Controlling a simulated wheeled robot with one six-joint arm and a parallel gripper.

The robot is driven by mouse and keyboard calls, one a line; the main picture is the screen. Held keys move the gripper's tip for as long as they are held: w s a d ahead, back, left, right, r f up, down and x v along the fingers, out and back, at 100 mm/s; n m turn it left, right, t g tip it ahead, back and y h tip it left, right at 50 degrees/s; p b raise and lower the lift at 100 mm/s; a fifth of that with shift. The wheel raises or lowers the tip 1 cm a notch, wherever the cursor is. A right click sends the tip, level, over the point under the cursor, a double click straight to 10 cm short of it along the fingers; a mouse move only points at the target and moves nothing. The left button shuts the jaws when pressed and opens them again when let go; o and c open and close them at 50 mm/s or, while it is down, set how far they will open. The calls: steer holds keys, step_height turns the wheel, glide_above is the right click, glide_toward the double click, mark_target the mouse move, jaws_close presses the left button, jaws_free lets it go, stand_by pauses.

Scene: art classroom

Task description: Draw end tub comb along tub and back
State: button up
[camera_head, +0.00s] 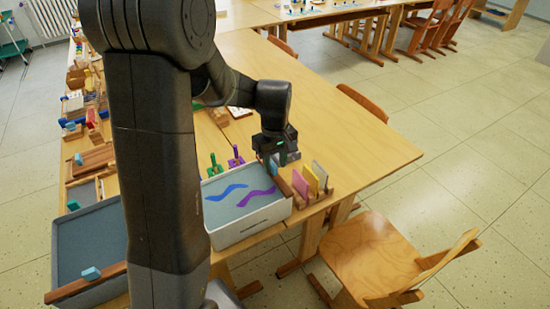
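A white tub (240,234) stands on the table, with grey liquid and wavy blue and purple streaks on its surface. A brown wooden bar (286,190) lies along its right end. A blue upright piece (274,166) shows at the far end of this bar; I cannot tell if it is fixed to the bar. My gripper (280,158) points down right at the blue piece, and its fingers are too small and dark to show whether they hold it. A second, grey tub (90,232) at the left has a wooden bar (70,287) with a blue handle (91,273) across its near end.
A wooden rack (316,196) with pink, yellow and grey upright plates stands close right of the tub. Green (214,165) and purple (236,158) handled tools stand behind it. A chair (372,255) is at the front right. The table's right part is clear.

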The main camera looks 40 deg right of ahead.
step_height(320, 180, up, 14)
stand_by(0.5)
steer(key=shift+f, duration=0.1)
